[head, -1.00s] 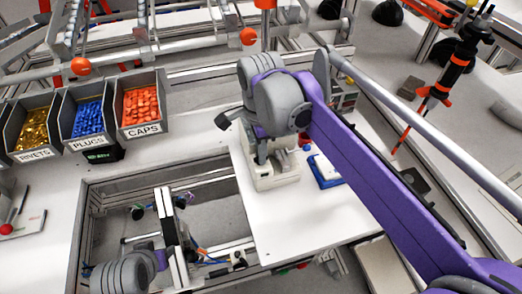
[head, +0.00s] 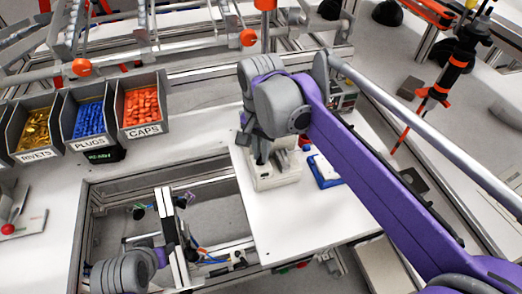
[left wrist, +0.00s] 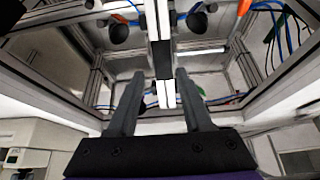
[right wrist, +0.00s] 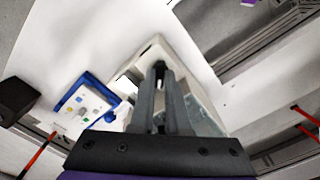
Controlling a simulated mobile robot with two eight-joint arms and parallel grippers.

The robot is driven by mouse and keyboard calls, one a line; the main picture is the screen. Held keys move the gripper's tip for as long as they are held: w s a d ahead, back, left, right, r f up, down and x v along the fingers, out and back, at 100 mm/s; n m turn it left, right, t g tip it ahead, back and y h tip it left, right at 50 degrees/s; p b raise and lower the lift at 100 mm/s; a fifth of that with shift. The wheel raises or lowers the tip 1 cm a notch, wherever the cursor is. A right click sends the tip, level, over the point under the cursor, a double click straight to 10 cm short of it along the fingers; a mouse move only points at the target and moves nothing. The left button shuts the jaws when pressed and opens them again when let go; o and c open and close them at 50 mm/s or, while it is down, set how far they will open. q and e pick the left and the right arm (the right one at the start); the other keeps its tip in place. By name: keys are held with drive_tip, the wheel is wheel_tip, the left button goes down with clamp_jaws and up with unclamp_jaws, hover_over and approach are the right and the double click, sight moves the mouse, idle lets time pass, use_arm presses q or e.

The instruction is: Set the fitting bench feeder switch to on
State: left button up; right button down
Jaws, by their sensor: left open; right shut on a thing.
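A cream box (head: 277,176) stands on the white bench top below my right gripper (head: 262,156). The box (right wrist: 196,62) also shows in the right wrist view, with a dark lever (right wrist: 159,66) at its top. My right gripper (right wrist: 160,84) has its fingers close together on this lever. I cannot read whether the switch is on or off. My left gripper (left wrist: 153,75) is open and empty over the frame opening in the bench. In the head view its fingers are not clear.
A blue-edged panel (head: 325,171) with small coloured parts lies right of the box. Bins of rivets (head: 34,123), plugs (head: 88,118) and caps (head: 140,106) stand at the left. A small device with a red knob (head: 8,229) is at the far left.

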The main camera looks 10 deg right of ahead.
drive_tip(key=n, duration=0.8)
drive_tip(key=shift+n, duration=0.6)
drive_tip(key=c, duration=0.9)
unclamp_jaws()
wheel_tip(320, 180, up, 11)
drive_tip(key=shift+p, duration=0.45)
drive_tip(key=shift+f, duration=0.1)
